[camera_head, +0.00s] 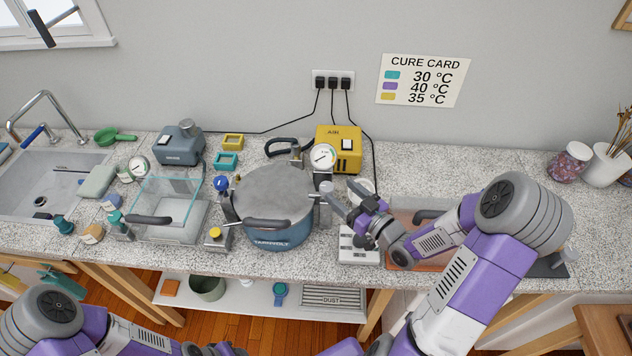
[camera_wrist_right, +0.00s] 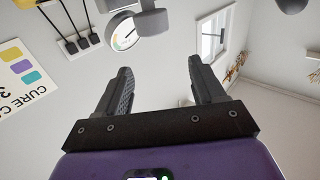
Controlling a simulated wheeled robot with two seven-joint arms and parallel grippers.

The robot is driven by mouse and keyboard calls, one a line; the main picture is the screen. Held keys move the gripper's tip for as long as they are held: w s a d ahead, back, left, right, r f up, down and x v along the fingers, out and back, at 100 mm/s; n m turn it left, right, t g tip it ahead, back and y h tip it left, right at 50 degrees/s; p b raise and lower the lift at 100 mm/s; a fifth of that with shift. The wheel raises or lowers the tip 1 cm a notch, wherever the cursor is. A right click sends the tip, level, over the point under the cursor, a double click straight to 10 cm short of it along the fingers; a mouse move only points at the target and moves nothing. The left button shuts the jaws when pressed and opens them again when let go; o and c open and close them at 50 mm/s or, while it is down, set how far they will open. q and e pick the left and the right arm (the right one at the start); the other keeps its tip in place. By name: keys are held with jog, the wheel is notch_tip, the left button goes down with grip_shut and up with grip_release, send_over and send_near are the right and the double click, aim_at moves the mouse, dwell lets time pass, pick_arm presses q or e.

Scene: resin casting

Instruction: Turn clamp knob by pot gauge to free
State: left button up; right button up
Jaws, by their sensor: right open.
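The lidded blue pot (camera_head: 283,236) stands mid-counter with its round pressure gauge (camera_head: 323,157) at the back right of the lid. A grey clamp knob (camera_head: 326,196) is at the pot's right rim, just in front of the gauge. The gauge (camera_wrist_right: 122,32) also shows in the right wrist view, partly behind a grey knob (camera_wrist_right: 152,21). My right gripper (camera_head: 343,193) is beside the pot's right rim, close to the clamp knob. Its two fingers are apart with nothing between them in the wrist view (camera_wrist_right: 163,88). My left gripper (camera_head: 215,349) is cut off at the bottom edge.
A blue knob (camera_head: 221,184) and a yellow knob (camera_head: 215,233) are at the pot's left side. A yellow air box (camera_head: 346,160) stands behind the gauge, with cables to the wall sockets (camera_head: 332,82). A clear box (camera_head: 165,207) stands left. A white unit (camera_head: 358,255) lies under my right gripper.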

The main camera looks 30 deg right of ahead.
aim_at(322, 183)
jog(key=f, duration=0.1)
jog(key=w+f+b, duration=0.1)
jog(key=f+b, duration=0.1)
jog(key=shift+w+f, duration=0.25)
jog(key=shift+f, duration=0.1)
pick_arm(q)
jog(key=shift+w+f+b, duration=0.1)
jog(key=shift+w+f, duration=0.15)
jog(key=shift+f, duration=0.35)
jog(key=shift+w+f+b, duration=0.1)
jog(key=shift+w+f, duration=0.1)
jog(key=shift+f, duration=0.45)
jog(key=shift+w+f+b, duration=0.1)
jog(key=shift+w+f, duration=0.15)
jog(key=shift+f, duration=0.35)
pick_arm(e)
jog(key=shift+x, duration=3.75)
jog(key=c, duration=1)
